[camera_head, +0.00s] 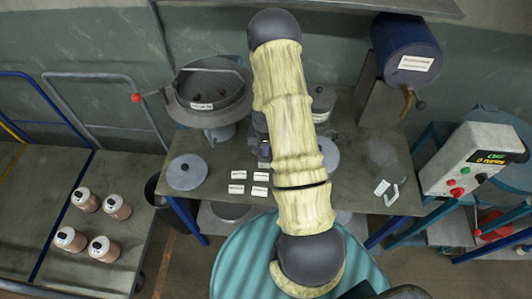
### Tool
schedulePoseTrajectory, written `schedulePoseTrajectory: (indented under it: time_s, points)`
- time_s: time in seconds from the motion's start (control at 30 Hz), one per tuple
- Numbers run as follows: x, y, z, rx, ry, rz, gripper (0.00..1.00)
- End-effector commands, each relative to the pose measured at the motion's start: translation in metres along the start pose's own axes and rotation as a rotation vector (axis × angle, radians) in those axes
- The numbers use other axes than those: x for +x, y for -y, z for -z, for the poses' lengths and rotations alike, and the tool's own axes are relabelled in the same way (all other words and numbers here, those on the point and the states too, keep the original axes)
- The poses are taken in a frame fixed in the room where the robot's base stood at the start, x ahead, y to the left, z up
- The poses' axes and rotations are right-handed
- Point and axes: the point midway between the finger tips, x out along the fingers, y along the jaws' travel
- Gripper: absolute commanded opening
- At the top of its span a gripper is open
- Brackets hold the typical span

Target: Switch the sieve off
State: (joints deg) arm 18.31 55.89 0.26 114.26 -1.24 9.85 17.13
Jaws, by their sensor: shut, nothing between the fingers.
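A round dark grey sieve (208,92) with a label on its rim stands at the back left of the table. A lever ending in a red knob (136,98) sticks out from its left side. A light control box (472,160) stands at the far right, with a lit display, a green button and red buttons; I cannot tell which machine it belongs to. My arm, in a pale yellow sleeve, crosses the middle of the view. My gripper (264,151) is partly hidden behind the arm, right of and below the sieve, apart from it. It is shut and empty.
The arm hides part of the table's middle.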

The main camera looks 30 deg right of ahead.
Motion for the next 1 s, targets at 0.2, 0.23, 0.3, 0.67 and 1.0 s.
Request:
schedulePoseTrajectory:
  time_s: [0.2,0.23,0.3,0.67,1.0]
  points:
    - [0.003,0.000,0.000,0.000,0.000,0.000,0.00]
    - [0.004,0.000,0.000,0.000,0.000,0.000,0.00]
    - [0.004,0.000,0.000,0.000,0.000,0.000,0.00]
    - [0.009,0.000,0.000,0.000,-0.001,0.000,0.00]
    - [-0.003,0.000,0.000,0.000,-0.001,0.000,0.00]
